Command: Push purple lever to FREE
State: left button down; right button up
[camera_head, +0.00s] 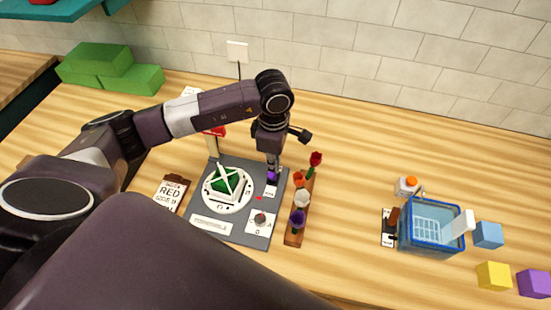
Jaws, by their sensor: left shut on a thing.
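The purple lever (271,177) stands at the right back part of the grey station panel (200,232). My left gripper (272,168) points down over it and is shut on it. The gripper's fingers hide most of the lever, and its labels are too small to read. The panel also carries a white round plate with a green block (225,183) and a dial (260,219) near its front right corner. My right gripper is not in view.
A wooden rack (293,239) with several flowers stands close to the panel's right side. A clipboard (172,191) lies at its left. Farther right are a blue basket (430,250) and coloured cubes. Bare tabletop lies between rack and basket.

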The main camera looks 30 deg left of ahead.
pick_arm(q)
jog(key=shift+s+r, duration=0.1)
jog(key=shift+r, duration=0.15)
jog(key=shift+r+p, duration=0.55)
jog(key=shift+r, duration=0.55)
jog(key=r, duration=0.2)
jog(key=r+p, duration=0.1)
jog(key=r, duration=0.1)
jog(key=shift+w, duration=0.2)
jog(key=shift+s+f, duration=0.1)
jog(key=shift+f, duration=0.05)
